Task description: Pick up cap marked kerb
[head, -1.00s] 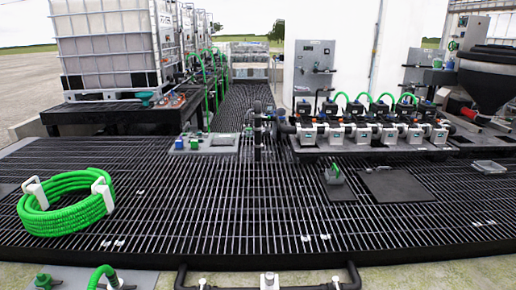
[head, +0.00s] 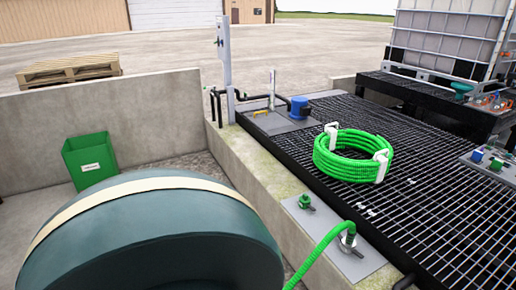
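No cap with a readable "kerb" mark shows in the head view. A small green fitting (head: 305,203) stands on a grey plate (head: 327,246) on top of the concrete kerb; I cannot tell whether it is a cap. A green hose (head: 318,255) ends at a metal coupling (head: 348,240) with a lever on the same plate. Neither of my grippers is in view.
A large dark teal rounded body with a cream band (head: 150,189) fills the lower left. A green bin (head: 90,161) stands by the concrete wall (head: 40,125). A coiled green hose (head: 350,158) lies on the black grating (head: 440,215). A pallet (head: 68,69) lies beyond.

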